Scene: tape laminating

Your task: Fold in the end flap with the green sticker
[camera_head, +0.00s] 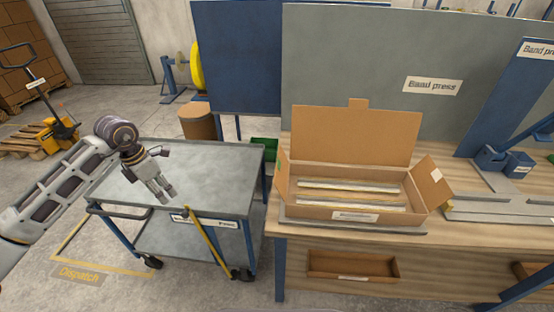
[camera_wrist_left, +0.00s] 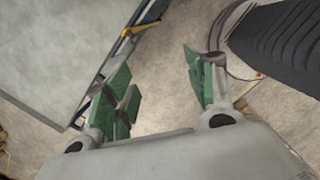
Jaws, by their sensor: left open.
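An open cardboard box (camera_head: 352,211) sits on the wooden workbench, its large lid (camera_head: 355,135) standing up at the back. Its left end flap (camera_head: 282,174) stands up at the box's left end and shows a little green that may be the sticker. The right end flap (camera_head: 432,182) leans outward and bears a white sticker (camera_head: 436,174). Long pale strips (camera_head: 352,194) lie inside the box. My left gripper (camera_head: 165,193) is open and empty near the grey cart, well left of the box. Its green-padded fingers (camera_wrist_left: 163,92) are apart in the left wrist view. My right gripper is not seen.
The grey cart (camera_head: 200,165) with a yellow bar (camera_head: 205,240) stands left of the workbench (camera_head: 440,245), with a gap between them. A flat metal strip (camera_head: 345,227) lies before the box. A tall grey panel (camera_head: 455,50) rises behind. Metal fixtures (camera_head: 500,207) stand at right.

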